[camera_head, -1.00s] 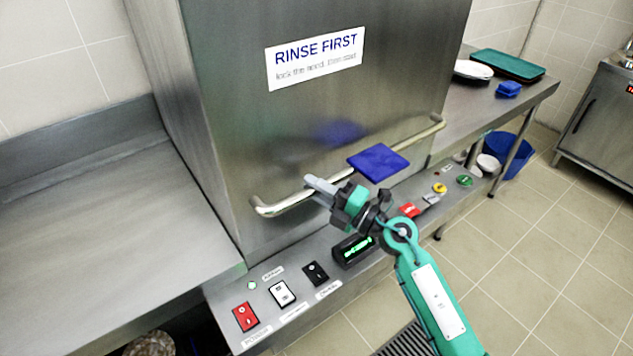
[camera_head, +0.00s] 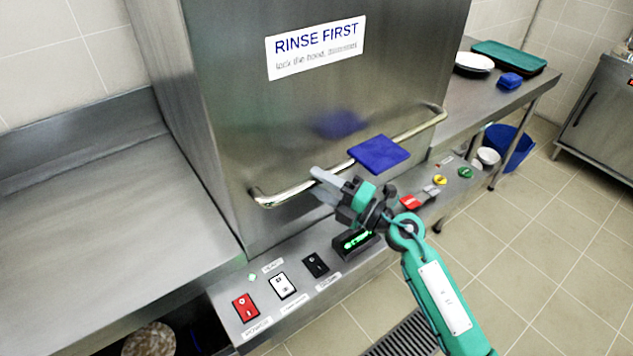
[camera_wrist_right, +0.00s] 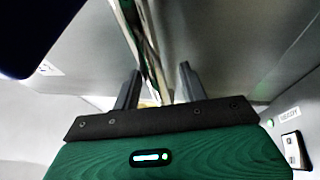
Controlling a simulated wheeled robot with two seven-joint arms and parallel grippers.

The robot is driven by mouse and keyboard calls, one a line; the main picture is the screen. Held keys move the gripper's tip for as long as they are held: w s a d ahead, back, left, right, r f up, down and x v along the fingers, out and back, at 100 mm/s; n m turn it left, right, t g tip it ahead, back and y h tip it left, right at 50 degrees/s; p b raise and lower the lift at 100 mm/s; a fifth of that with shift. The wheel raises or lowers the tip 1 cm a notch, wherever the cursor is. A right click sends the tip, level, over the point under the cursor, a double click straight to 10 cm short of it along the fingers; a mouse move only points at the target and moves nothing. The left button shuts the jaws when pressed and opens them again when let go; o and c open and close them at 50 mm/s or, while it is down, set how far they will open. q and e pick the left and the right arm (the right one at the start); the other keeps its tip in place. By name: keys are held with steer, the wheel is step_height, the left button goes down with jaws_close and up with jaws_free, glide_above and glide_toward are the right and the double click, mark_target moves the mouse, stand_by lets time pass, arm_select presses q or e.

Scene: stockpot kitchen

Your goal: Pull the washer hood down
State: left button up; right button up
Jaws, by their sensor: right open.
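The washer hood (camera_head: 230,130) is the large steel box with the "RINSE FIRST" sign. Its lower edge is down by the control panel. Its bar handle (camera_head: 283,196) runs across the front, low down. My right gripper (camera_head: 319,183) is open at the left half of the handle. In the right wrist view its two fingers (camera_wrist_right: 158,88) stand apart, with a shiny strip, apparently the handle, between them. I cannot tell whether they touch it. My left gripper is not in view.
A blue cloth-like square (camera_head: 379,154) lies at the handle, right of my gripper. The control panel (camera_head: 225,305) with switches sits below the hood. A steel counter (camera_head: 100,220) is at left. Plates (camera_head: 474,63) and a green tray (camera_head: 505,56) stand on the right counter.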

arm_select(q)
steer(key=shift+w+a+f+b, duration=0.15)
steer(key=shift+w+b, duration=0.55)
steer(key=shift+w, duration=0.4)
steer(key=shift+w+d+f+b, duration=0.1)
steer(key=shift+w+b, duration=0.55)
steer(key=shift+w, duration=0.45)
arm_select(e)
steer(key=v, duration=1.2)
steer(key=shift+d, duration=0.2)
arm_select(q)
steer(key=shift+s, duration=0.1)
arm_select(e)
steer(key=shift+s, duration=0.15)
